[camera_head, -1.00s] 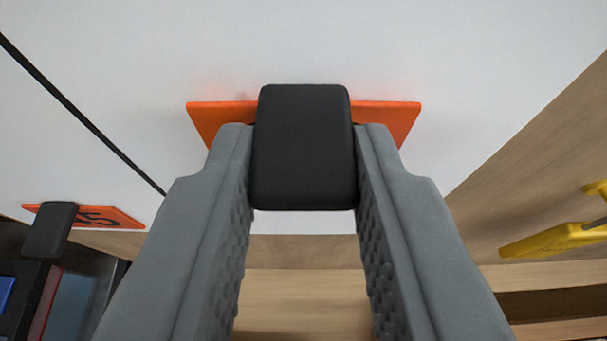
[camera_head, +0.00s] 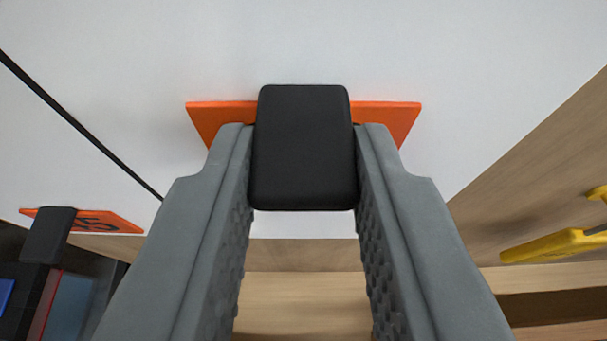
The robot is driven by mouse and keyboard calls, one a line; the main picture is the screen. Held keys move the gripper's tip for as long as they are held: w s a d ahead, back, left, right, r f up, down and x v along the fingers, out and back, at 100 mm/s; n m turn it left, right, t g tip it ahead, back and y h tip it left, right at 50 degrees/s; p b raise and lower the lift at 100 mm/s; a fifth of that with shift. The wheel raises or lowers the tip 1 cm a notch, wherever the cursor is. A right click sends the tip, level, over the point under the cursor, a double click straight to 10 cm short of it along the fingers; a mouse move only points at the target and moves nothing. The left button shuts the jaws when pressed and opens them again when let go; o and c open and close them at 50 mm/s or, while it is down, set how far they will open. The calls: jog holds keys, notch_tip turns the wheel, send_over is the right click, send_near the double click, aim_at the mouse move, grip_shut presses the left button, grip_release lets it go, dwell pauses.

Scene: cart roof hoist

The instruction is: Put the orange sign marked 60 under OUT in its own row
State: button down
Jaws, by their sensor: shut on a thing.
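My gripper (camera_head: 304,165) is shut on the black block-shaped handle (camera_head: 303,145) of an orange sign (camera_head: 385,115). The sign lies behind the handle, against or just in front of a white board (camera_head: 480,60). Its middle is hidden by the handle and the fingers, and no number on it can be read. Whether it touches the board I cannot tell. A second orange sign (camera_head: 118,224) with a black handle is at the lower left, and the digits on it look like 45 or 35, partly covered. No OUT heading is in view.
A black line (camera_head: 80,125) runs slanting across the board at the left. A wooden surface (camera_head: 550,160) borders the board at the right, with a yellow object (camera_head: 550,245) there. Dark, red and blue items (camera_head: 60,305) stand at the lower left. The board above the held sign is bare.

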dwell(0.3)
jog(key=c, duration=1.1)
grip_release()
jog(key=shift+o, duration=0.4)
jog(key=o, duration=0.4)
jog(key=s, duration=0.7)
jog(key=shift+a, duration=0.1)
